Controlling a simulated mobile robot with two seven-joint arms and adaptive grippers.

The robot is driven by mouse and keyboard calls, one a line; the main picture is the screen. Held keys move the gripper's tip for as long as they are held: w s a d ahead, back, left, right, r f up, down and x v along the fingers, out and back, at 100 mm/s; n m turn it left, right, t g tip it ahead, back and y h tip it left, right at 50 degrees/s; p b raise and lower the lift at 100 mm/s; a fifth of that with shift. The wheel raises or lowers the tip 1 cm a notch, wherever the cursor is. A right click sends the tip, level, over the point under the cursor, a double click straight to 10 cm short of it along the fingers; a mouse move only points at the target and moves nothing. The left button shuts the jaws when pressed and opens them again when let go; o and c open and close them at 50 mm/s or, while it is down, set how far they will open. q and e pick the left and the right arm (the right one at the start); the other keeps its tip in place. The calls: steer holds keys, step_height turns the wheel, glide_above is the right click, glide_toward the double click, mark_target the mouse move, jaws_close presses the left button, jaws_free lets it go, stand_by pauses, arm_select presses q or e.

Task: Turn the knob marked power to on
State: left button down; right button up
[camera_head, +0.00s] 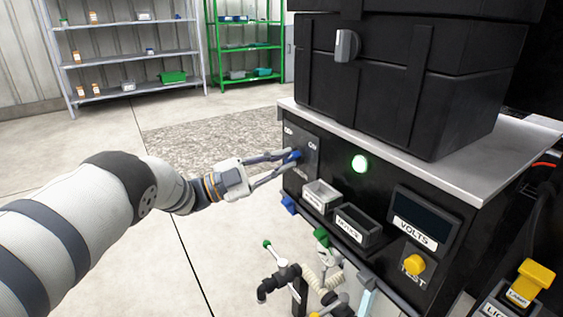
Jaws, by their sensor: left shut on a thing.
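The power knob (296,155) is a small blue knob on a dark switch plate (305,142) at the left end of the black panel. White marks sit above it, one reading "On"; the lettering below is too small to read surely. My left gripper (291,157) reaches in from the left and is shut on the knob, its fingers covering part of it. Which mark the knob points to is hidden. My right gripper is not in view.
Black cases (400,90) stand on the grey top (470,175). Two small labelled bins (358,226), a "VOLTS" display (422,216) and a yellow "TEST" button (414,264) are to the right. Valves and pipes (290,272) stand below. Open floor lies left.

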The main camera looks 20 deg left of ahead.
arm_select(q)
steer(key=c, duration=1.6)
jaws_free()
steer(key=shift+s+a, duration=0.1)
steer(key=v, duration=1.1)
steer(key=shift+s+a+f, duration=0.2)
steer(key=shift+s+a, duration=0.05)
